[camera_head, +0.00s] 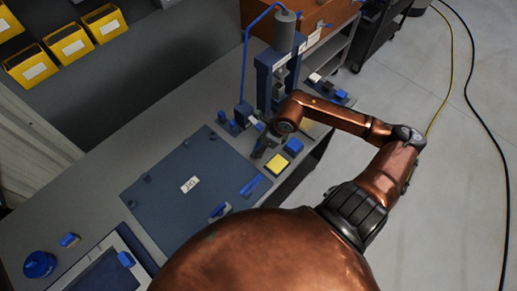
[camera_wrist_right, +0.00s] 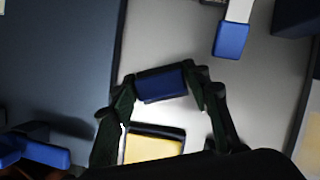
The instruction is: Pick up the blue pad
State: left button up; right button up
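A dark blue block, which I take for the blue pad (camera_wrist_right: 161,84), sits between the fingertips of my right gripper (camera_wrist_right: 162,88) in the right wrist view. The fingers meet its two ends and look shut on it. Whether it is clear of the bench I cannot tell. In the head view my right gripper (camera_head: 264,148) is over the bench, left of a blue block (camera_head: 293,146) and above the yellow pad (camera_head: 277,163). The yellow pad (camera_wrist_right: 150,148) also shows below the fingertips in the wrist view. My left gripper is not in view.
A dark mat (camera_head: 160,185) covers the bench to the left, with a blue bar (camera_head: 250,186) near its edge. A blue press (camera_head: 278,78) stands behind my right gripper. Yellow bins (camera_head: 68,44) hang at the upper left. Open floor lies to the right.

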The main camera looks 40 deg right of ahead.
jog(key=c, duration=0.7)
jog(key=shift+r, duration=0.55)
notch_tip(320, 180, up, 2)
jog(key=shift+r, duration=0.15)
jog(key=shift+s+a+r+p, duration=1.3)
jog(key=shift+s+r, duration=0.3)
jog(key=shift+s, duration=0.4)
jog(key=shift+s+a+r+p, duration=1.1)
jog(key=shift+s+r+p, duration=0.4)
jog(key=shift+s, duration=0.55)
jog(key=shift+s+a+r+p, duration=1.2)
jog(key=shift+s+r, duration=0.55)
jog(key=shift+s, duration=0.25)
